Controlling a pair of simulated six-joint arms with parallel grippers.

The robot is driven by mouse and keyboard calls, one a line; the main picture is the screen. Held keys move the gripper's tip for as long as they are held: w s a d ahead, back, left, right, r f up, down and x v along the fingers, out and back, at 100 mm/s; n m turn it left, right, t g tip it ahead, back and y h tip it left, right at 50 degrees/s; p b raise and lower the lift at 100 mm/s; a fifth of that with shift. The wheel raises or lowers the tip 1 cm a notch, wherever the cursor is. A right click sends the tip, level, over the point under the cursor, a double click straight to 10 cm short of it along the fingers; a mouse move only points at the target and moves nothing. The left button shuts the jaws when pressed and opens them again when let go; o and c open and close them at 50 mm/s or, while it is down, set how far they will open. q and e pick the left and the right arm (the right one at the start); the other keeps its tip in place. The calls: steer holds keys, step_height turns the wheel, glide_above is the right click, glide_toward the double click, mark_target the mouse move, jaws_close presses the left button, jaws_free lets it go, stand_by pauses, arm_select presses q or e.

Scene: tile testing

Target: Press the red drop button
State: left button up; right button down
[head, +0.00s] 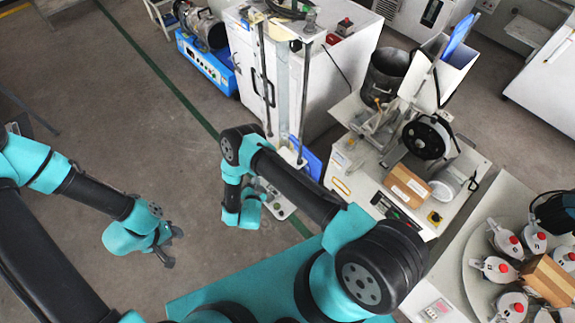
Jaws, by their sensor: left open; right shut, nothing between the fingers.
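A red button (345,23) sits on a small dark box on top of the white cabinet (345,65) at the upper middle. I cannot tell for sure that it is the drop button. My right gripper (254,204) is low in front of the drop tester's upright rods (304,95), beside its base plate (281,208), well below and left of the red button. It is shut and empty; its fingers are small and hard to make out. My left gripper (168,252) is open and empty over bare floor at the left.
A machine with a round drum (424,140) and a brown block (407,185) stands right of the rods. A round table (473,253) with several red-knobbed metal pots is at the lower right. A blue pump unit (206,65) stands at the top.

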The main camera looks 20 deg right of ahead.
steer(key=shift+s+d+f+h, duration=0.15)
steer(key=shift+s+h, duration=0.15)
steer(key=shift+s, duration=0.15)
steer(key=w+d, duration=0.2)
steer(key=d, duration=0.6)
steer(key=shift+w+d, duration=0.2)
steer(key=shift+w, duration=0.1)
steer(key=shift+d, duration=0.1)
stand_by(2.0)
steer(key=shift+w+d, duration=0.15)
steer(key=shift+d, duration=0.15)
